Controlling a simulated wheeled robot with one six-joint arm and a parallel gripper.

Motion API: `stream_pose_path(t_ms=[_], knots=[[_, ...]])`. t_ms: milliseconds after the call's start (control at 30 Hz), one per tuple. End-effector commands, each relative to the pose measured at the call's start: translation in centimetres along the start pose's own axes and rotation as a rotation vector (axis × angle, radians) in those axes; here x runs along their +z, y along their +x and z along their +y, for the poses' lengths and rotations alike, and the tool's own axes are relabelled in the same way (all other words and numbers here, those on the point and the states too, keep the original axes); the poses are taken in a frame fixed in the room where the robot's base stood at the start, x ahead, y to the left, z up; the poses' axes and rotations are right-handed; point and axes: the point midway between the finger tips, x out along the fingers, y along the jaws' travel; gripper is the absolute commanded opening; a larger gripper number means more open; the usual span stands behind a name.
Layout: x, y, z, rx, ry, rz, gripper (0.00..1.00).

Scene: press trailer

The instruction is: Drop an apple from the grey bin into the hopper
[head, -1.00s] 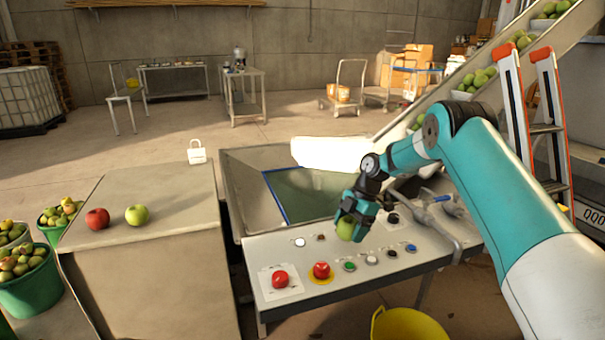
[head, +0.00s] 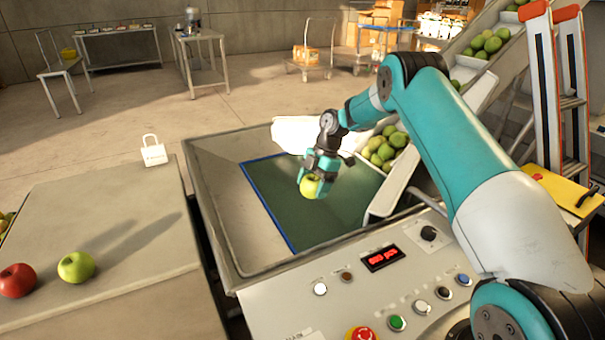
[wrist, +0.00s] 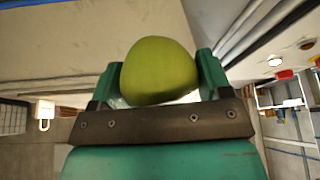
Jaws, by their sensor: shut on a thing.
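My gripper (head: 312,180) is shut on a green apple (head: 310,187) and holds it in the air above the hopper (head: 219,208). In the wrist view the yellow-green apple (wrist: 158,70) sits between the two teal fingers. The hopper is a grey metal trough with a dark green floor (head: 300,205) edged in blue. The apple appears over the green floor, apart from it. A red apple (head: 17,281) and another green apple (head: 76,267) rest on the beige counter at the left. The grey bin cannot be made out for certain.
A control panel (head: 345,300) with several buttons and a red display stands in front of the hopper. Green apples (head: 385,150) lie at the conveyor's foot, behind the gripper. An orange-edged ladder (head: 545,90) is at the right.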

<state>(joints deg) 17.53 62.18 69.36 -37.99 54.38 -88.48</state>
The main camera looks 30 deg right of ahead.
Motion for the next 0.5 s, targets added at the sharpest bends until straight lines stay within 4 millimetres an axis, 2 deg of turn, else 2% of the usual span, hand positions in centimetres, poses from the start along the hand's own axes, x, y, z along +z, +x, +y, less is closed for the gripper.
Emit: stream_pose_path(t_ms=[233,500], knots=[[0.3,1.1,0.1,-0.001,-0.002,0.001,0.44],[1.7,4.0,0.0,-0.001,0.000,0.000,0.44]])
